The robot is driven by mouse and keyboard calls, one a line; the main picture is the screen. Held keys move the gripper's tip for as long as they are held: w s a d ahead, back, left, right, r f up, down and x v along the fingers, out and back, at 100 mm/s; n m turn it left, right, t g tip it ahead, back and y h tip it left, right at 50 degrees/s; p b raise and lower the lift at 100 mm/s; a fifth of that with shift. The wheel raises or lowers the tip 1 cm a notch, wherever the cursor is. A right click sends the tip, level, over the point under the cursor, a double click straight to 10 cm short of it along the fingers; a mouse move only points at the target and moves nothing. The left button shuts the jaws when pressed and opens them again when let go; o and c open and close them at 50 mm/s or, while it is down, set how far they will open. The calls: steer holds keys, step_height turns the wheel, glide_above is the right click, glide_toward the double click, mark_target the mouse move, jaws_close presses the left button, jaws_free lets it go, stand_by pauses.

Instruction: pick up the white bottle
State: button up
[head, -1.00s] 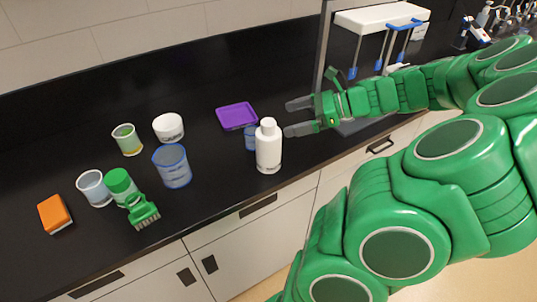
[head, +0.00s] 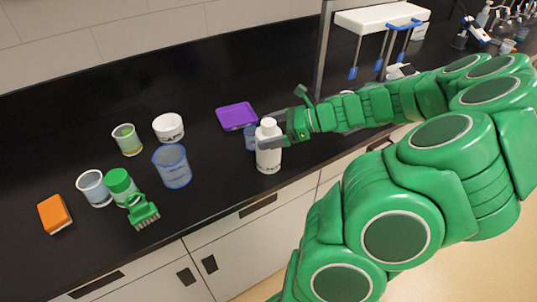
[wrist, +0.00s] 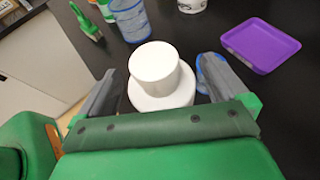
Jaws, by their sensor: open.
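The white bottle (head: 268,158) stands upright on the black counter, near its front edge, in the head view. In the wrist view the bottle's white cap (wrist: 154,63) and shoulder (wrist: 162,97) lie between the two grey fingers. My gripper (head: 270,139) is open around the upper part of the bottle, with a finger on either side. In the wrist view my gripper (wrist: 155,85) shows gaps beside the cap; whether a finger touches the bottle's body is hidden.
A blue beaker (head: 250,138) stands close behind the bottle, and a purple tray (head: 237,116) lies beyond it. Left are a larger blue beaker (head: 173,166), a white cup (head: 168,127), a green brush (head: 142,211) and an orange sponge (head: 54,213).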

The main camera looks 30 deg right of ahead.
steer(key=shift+w+a+f, duration=0.1)
steer(key=shift+w+a, duration=0.05)
steer(key=shift+a, duration=0.05)
jaws_close()
stand_by(0.5)
